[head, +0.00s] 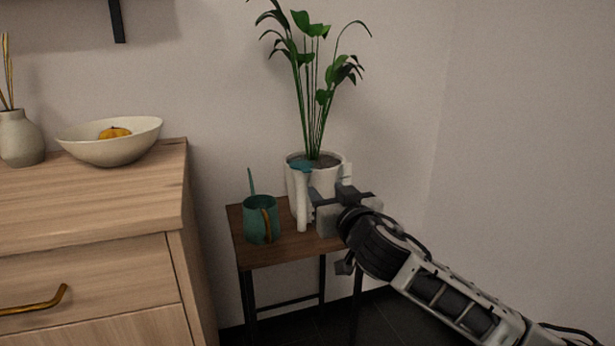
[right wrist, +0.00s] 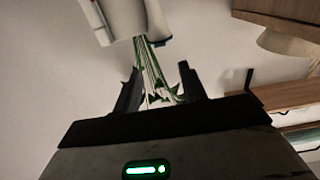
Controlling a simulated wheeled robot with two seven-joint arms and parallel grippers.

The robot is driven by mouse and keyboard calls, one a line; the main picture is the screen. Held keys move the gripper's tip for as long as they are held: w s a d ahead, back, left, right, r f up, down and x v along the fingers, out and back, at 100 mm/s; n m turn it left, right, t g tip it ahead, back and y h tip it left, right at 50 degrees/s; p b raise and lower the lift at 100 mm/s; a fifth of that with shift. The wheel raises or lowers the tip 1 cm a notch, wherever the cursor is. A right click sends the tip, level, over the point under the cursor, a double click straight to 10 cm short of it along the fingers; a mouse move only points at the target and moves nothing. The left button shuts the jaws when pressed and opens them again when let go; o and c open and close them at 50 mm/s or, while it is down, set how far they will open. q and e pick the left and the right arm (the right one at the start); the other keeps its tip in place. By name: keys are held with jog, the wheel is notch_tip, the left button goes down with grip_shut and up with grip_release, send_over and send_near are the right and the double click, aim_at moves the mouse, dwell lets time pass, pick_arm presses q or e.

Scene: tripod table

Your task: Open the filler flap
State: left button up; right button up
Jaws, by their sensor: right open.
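The white plant pot (head: 293,185) stands on the small table (head: 280,252). A white upright tube (head: 302,205) is at its front, and a teal flap (head: 301,166) lies across the top of the tube. The flap looks lowered. My right gripper (head: 328,190) is in front of the pot, just right of the tube, and hides part of the pot. Its jaws are open, and I see nothing held. In the right wrist view the two dark fingers (right wrist: 158,85) are apart, with green stems showing between them and the white pot (right wrist: 124,16) above. My left gripper is not in view.
A green watering can (head: 260,222) with a tan handle stands on the table left of the tube. Tall leafy stems (head: 316,95) rise from the pot. A wooden dresser (head: 90,212) with a bowl (head: 108,146) is at the left. The wall is behind.

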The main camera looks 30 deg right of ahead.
aim_at(308, 171)
jog(key=b+x, duration=0.1)
jog(key=x, duration=1)
jog(key=shift+w, duration=0.1)
grip_shut()
